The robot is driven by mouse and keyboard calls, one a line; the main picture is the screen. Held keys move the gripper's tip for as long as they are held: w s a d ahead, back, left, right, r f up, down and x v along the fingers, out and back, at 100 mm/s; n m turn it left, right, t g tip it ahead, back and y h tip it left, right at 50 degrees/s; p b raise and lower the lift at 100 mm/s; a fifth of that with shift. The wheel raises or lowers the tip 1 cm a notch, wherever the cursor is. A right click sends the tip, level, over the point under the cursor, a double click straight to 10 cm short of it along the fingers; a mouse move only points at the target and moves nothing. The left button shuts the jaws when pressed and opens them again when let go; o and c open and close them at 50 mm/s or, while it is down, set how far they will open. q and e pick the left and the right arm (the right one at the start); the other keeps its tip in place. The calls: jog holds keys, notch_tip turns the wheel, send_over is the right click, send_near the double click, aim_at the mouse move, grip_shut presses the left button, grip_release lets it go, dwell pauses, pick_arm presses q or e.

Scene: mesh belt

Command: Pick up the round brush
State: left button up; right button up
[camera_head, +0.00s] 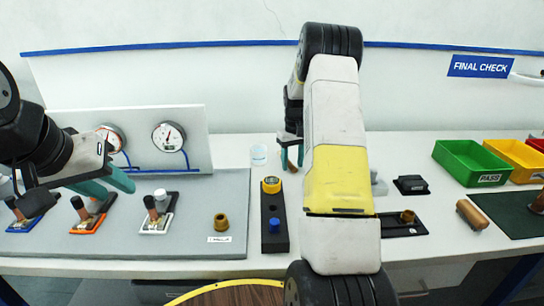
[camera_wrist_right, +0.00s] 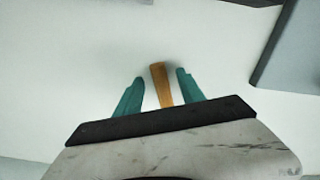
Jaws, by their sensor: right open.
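A slim orange-brown wooden handle (camera_wrist_right: 161,84), which looks like the round brush, stands or lies between the two teal fingers of my right gripper (camera_wrist_right: 160,76) in the right wrist view. The fingers are apart, with a gap on both sides of the handle. In the head view my right gripper (camera_head: 292,161) points down over the white table, partly behind my own arm, and only a little brown shows there. The brush's bristles are not visible. My left gripper (camera_head: 112,186) is open and empty above the grey mat on the left.
Small valve stands (camera_head: 155,213) and a brass fitting (camera_head: 221,222) stand on the grey mat (camera_head: 190,235). A black block (camera_head: 274,242) is beside it. A wooden cylinder (camera_head: 472,214) lies right. A green bin (camera_head: 472,163) and yellow bin (camera_head: 515,158) stand at the back right.

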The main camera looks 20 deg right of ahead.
jog(key=shift+f, duration=0.4)
jog(key=shift+c, duration=0.5)
grip_shut()
notch_tip(320, 180, up, 10)
